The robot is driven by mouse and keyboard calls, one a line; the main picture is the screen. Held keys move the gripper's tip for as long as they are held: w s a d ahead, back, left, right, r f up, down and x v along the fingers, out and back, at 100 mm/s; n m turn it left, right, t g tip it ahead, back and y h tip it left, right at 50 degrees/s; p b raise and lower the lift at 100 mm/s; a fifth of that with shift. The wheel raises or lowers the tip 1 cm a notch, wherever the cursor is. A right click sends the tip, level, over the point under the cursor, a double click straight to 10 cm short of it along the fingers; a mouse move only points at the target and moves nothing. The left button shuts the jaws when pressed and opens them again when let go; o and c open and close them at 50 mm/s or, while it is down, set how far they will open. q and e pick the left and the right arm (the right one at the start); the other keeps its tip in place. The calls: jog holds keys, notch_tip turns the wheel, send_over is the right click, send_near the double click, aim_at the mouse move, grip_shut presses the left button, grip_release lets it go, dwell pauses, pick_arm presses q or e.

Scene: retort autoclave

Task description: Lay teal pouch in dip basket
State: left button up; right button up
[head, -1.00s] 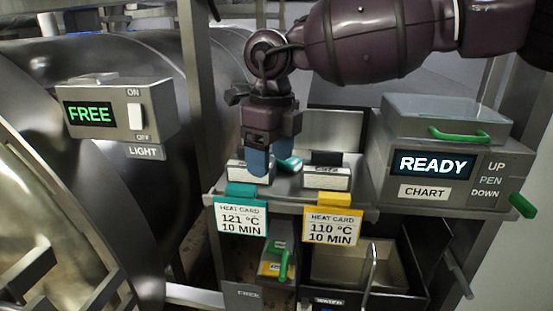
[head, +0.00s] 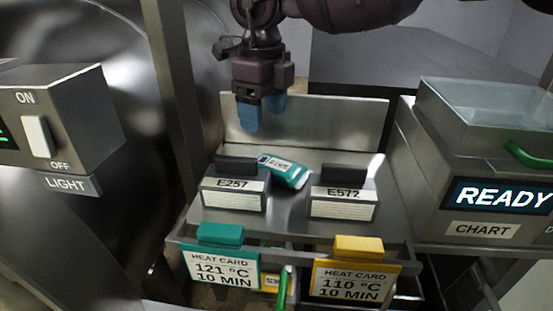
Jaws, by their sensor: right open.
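The teal pouch (head: 285,171) lies on the grey metal shelf (head: 285,215), between and just behind the two label blocks. It has a white printed label and lies at a slant. My right gripper (head: 262,111) is open and empty, with its blue fingertips pointing down. In the picture it hangs above and a little left of the pouch, in front of the shelf's upright back plate, apart from the pouch. I cannot make out the dip basket for certain; the area under the shelf is mostly hidden. My left gripper is not in view.
Label blocks E257 (head: 235,191) and E572 (head: 343,196) stand on the shelf. A teal heat card (head: 222,268) and a yellow one (head: 354,280) hang from its front edge. The READY chart box (head: 490,150) is right; the light switch box (head: 60,120) is left.

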send_over(262, 159)
jog(key=f, duration=0.5)
jog(key=shift+s+d, duration=0.1)
jog(key=shift+d, duration=0.15)
jog(key=f, duration=0.1)
jog(key=f+p, duration=0.1)
jog(key=f, duration=0.2)
jog(key=shift+a+f, duration=0.2)
jog(key=shift+a, duration=0.05)
jog(key=shift+f, duration=0.4)
jog(key=c, duration=0.6)
jog(key=shift+r, duration=0.1)
